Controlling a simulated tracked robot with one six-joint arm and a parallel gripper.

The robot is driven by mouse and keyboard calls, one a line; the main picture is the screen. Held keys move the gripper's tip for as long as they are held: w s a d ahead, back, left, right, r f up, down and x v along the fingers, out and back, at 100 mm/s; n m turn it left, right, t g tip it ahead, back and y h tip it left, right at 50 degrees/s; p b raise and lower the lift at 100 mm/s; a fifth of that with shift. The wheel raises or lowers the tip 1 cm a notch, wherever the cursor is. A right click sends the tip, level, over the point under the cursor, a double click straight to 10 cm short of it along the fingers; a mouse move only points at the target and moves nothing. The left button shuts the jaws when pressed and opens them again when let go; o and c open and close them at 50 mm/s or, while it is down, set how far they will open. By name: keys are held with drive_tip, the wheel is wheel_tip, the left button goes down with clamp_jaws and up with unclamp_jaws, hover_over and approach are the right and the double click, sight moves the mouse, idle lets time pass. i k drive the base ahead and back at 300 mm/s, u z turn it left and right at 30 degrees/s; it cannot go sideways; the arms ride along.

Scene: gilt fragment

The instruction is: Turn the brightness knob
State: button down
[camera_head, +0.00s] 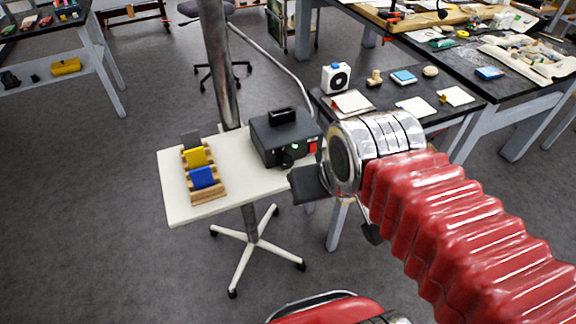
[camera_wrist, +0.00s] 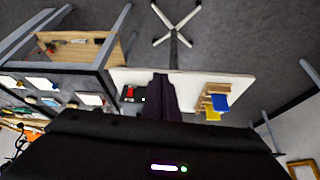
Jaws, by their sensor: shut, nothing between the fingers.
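A black box-shaped device (camera_head: 280,138) with a handle on top stands on a small white table. Its front has a small green light and a red part at the right edge. The brightness knob cannot be made out clearly; a dark shape at the device's front may be the knob or my fingertips. My gripper (camera_wrist: 160,80) is shut and empty, its fingers pointing toward the device. The device also shows in the wrist view (camera_wrist: 131,95), partly hidden behind the fingers. Whether the fingers touch it cannot be told.
A wooden rack (camera_head: 203,172) with yellow and blue pieces stands on the left of the white table (camera_head: 190,213). A metal pole (camera_head: 222,70) rises behind. A dark bench (camera_head: 362,113) with a white-and-black box and papers lies close behind my wrist.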

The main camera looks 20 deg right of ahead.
sight(286, 162)
drive_tip(key=z, duration=0.05)
drive_tip(key=k, duration=1)
drive_tip(key=u, duration=1.5)
drive_tip(key=i, duration=0.35)
drive_tip(key=z, duration=0.25)
